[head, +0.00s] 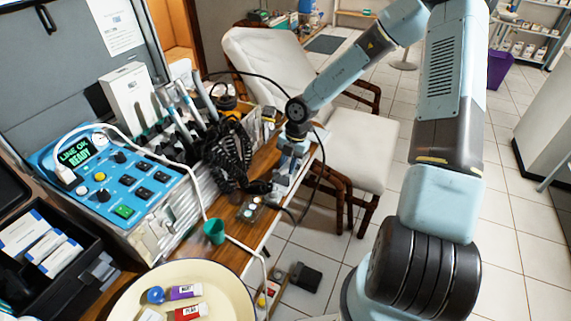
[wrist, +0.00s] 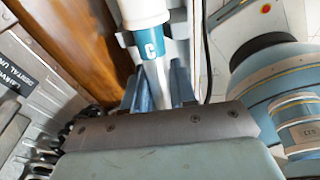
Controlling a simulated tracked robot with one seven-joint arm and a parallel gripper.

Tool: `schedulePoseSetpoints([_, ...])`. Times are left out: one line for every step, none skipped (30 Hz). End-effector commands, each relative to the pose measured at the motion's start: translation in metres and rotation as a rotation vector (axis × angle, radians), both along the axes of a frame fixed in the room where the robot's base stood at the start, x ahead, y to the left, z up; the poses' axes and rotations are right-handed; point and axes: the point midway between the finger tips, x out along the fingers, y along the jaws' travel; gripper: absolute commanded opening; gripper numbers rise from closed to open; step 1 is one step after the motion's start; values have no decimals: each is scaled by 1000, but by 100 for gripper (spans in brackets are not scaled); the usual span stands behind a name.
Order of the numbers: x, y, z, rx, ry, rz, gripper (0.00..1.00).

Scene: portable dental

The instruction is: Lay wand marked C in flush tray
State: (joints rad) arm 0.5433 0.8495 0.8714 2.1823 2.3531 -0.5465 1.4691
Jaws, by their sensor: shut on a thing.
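The wand marked C (wrist: 152,48) shows in the wrist view, with a white body, a teal band bearing the letter C and a pale lower part between my fingers. My gripper (wrist: 158,88) is shut on it. In the head view my gripper (head: 284,172) is over the right part of the wooden bench, beside the black coiled hose; the wand is hard to make out there. A round cream tray (head: 232,283) at the bottom holds labelled tubes and a blue item. I cannot tell whether it is the flush tray.
Several other wands (head: 183,97) stand in a rack behind the blue control unit (head: 112,178). A black coiled hose (head: 232,158) lies left of my gripper. A green cup (head: 214,231) and a small clear holder (head: 251,209) stand near the bench's front edge. A white chair (head: 358,145) is behind.

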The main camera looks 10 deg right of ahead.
Motion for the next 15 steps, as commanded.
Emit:
schedulePoseSetpoints([0, 0, 0, 0, 0, 0, 0])
schedulePoseSetpoints([0, 0, 0, 0, 0, 0, 0])
schedulePoseSetpoints([0, 0, 0, 0, 0, 0, 0])
schedulePoseSetpoints([0, 0, 0, 0, 0, 0, 0])
schedulePoseSetpoints([0, 0, 0, 0, 0, 0, 0])
schedulePoseSetpoints([0, 0, -1, 0, 0, 0, 0])
schedulePoseSetpoints([0, 0, -1, -1, 1, 0, 0])
schedulePoseSetpoints([0, 0, -2, -1, 1, 0, 0])
schedulePoseSetpoints([0, 0, -2, -1, 1, 0, 0])
schedulePoseSetpoints([0, 0, -2, -1, 1, 0, 0])
schedulePoseSetpoints([0, 0, -2, 0, 0, 0, 0])
schedulePoseSetpoints([0, 0, -2, 0, 0, 0, 0])
schedulePoseSetpoints([0, 0, -2, 0, 0, 0, 27])
schedulePoseSetpoints([0, 0, -2, 0, 0, 0, 30])
schedulePoseSetpoints([0, 0, -2, 0, 0, 1, 34])
